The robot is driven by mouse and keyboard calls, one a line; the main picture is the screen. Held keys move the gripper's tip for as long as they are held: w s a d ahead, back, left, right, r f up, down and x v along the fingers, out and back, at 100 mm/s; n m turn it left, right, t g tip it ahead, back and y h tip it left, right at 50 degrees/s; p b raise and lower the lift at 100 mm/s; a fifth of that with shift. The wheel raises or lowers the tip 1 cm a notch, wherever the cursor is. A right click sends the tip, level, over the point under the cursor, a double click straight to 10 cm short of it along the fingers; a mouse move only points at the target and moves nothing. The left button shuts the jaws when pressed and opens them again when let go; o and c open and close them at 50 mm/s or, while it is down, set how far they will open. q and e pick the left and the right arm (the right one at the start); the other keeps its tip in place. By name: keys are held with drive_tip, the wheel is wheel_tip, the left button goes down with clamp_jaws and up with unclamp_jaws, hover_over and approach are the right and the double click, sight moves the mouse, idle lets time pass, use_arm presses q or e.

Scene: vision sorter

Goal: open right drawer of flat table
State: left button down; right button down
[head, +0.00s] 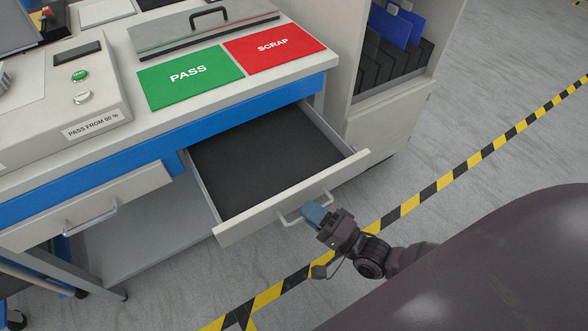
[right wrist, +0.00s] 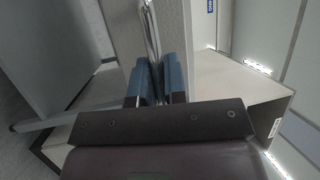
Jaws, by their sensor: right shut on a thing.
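The right drawer (head: 231,231) of the flat table (head: 150,125) is pulled well out, and its dark inside looks empty. Its bar handle (head: 289,219) is on the front panel. My right gripper (head: 310,214) is at this handle, with its blue fingers shut on it. In the right wrist view the two blue fingers (right wrist: 158,82) stand close on either side of the thin metal handle (right wrist: 152,35). The left drawer (head: 140,191) of the table is closed, with its own handle (head: 90,221). My left gripper is not in view.
A green PASS mat (head: 165,88) and a red SCRAP mat (head: 295,55) lie on the tabletop. Black and yellow floor tape (head: 445,181) crosses open grey floor.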

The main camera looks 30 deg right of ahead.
drive_tip(key=s, duration=0.8)
drive_tip(key=shift+s+d+p, duration=0.15)
drive_tip(key=shift+s+p, duration=0.1)
drive_tip(key=shift+p, duration=0.05)
drive_tip(key=c, duration=1.2)
unclamp_jaws()
drive_tip(key=shift+r, duration=0.15)
